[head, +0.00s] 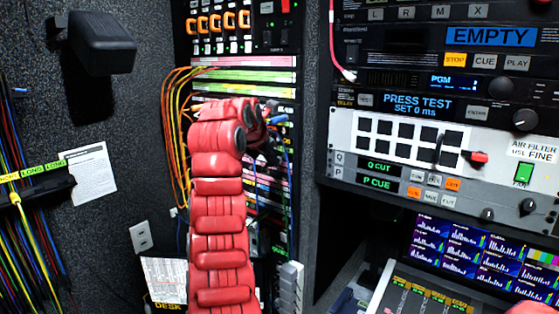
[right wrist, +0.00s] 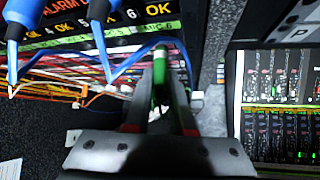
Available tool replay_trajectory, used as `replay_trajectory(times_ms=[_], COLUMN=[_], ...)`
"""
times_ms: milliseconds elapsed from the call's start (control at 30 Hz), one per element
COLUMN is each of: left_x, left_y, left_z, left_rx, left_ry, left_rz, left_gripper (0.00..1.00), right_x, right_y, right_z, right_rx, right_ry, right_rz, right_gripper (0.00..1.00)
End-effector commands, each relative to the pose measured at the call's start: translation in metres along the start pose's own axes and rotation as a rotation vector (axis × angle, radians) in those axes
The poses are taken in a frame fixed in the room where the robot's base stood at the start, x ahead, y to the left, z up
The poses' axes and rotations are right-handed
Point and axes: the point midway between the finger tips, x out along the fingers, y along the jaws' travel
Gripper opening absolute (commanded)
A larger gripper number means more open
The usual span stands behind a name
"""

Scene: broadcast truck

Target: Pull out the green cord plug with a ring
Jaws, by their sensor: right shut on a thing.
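My right arm reaches up in the head view, and its gripper (head: 266,132) is at the patch rack (head: 245,76), partly hidden by the red wrist. In the right wrist view the right gripper (right wrist: 163,108) is shut on a green cord plug (right wrist: 160,78), which stands upright between the fingers. Whether the plug's tip is still in a socket is hidden. My left gripper is not in view.
Blue cords (right wrist: 118,66) and blue plugs (right wrist: 99,10) hang close beside the gripper. Orange cords (head: 172,110) loop left of the rack. A panel with screens and buttons (head: 420,140) stands to the right. A dark box (head: 102,42) is on the left wall.

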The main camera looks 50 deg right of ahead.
Motion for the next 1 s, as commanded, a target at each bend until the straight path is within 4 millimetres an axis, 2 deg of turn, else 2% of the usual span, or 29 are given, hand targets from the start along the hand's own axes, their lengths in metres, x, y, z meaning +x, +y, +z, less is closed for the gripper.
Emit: replay_trajectory(times_ms=[1000], left_x=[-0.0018], left_y=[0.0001], left_z=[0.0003], left_rx=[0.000], left_ry=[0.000], left_rz=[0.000], left_gripper=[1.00], right_x=[-0.0103], right_y=[0.0004], right_z=[-0.0097], right_rx=[0.001], right_ry=[-0.001], right_rz=[0.004], right_gripper=[0.00])
